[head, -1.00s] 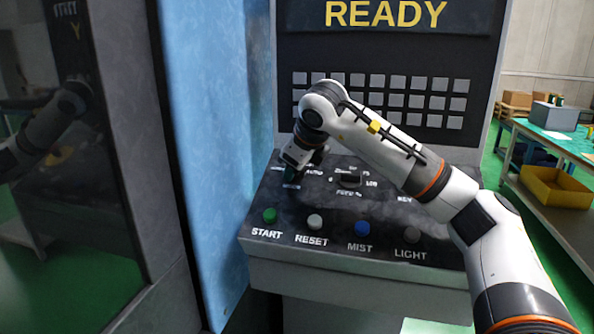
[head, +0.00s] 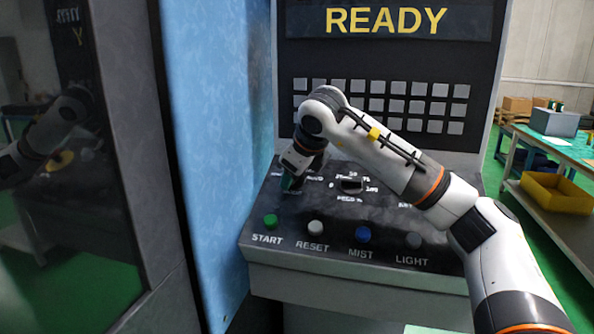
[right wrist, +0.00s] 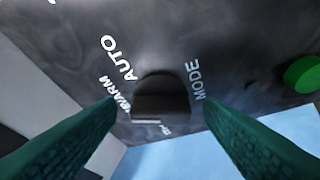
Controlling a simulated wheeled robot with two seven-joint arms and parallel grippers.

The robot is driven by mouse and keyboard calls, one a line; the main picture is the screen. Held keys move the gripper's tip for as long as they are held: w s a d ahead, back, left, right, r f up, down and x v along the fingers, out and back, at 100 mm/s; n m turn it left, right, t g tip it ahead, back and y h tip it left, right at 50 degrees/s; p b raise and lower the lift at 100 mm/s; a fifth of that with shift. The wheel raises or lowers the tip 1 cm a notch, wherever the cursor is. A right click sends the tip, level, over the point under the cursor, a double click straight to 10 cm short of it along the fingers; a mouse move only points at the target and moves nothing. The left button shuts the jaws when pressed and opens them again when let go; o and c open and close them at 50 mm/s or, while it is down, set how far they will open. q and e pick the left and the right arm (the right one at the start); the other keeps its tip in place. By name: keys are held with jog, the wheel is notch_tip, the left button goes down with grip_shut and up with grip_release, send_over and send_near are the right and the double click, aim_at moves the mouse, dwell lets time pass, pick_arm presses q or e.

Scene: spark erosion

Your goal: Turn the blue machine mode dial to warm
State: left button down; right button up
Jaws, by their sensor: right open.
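The black mode dial (right wrist: 160,97) is in the middle of the right wrist view, on the dark sloping panel, with a pale line along its lower edge. The words AUTO and WARM stand to its left and MODE to its right; another label below it is partly hidden. My right gripper (right wrist: 160,128) is open, with one green finger on each side of the dial and gaps showing. I cannot tell how deep the fingers reach. In the head view my right gripper (head: 291,183) is at the panel's left part and hides the dial. My left gripper is out of view.
START (head: 270,221), RESET (head: 315,228), MIST (head: 363,234) and LIGHT (head: 414,240) buttons line the panel's front. A feed dial (head: 351,186) sits right of the gripper. Grey keys and a READY screen (head: 388,20) stand behind. A blue wall (head: 217,150) rises at left.

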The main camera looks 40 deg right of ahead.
jog(key=v, duration=1.2)
jog(key=shift+b, duration=0.45)
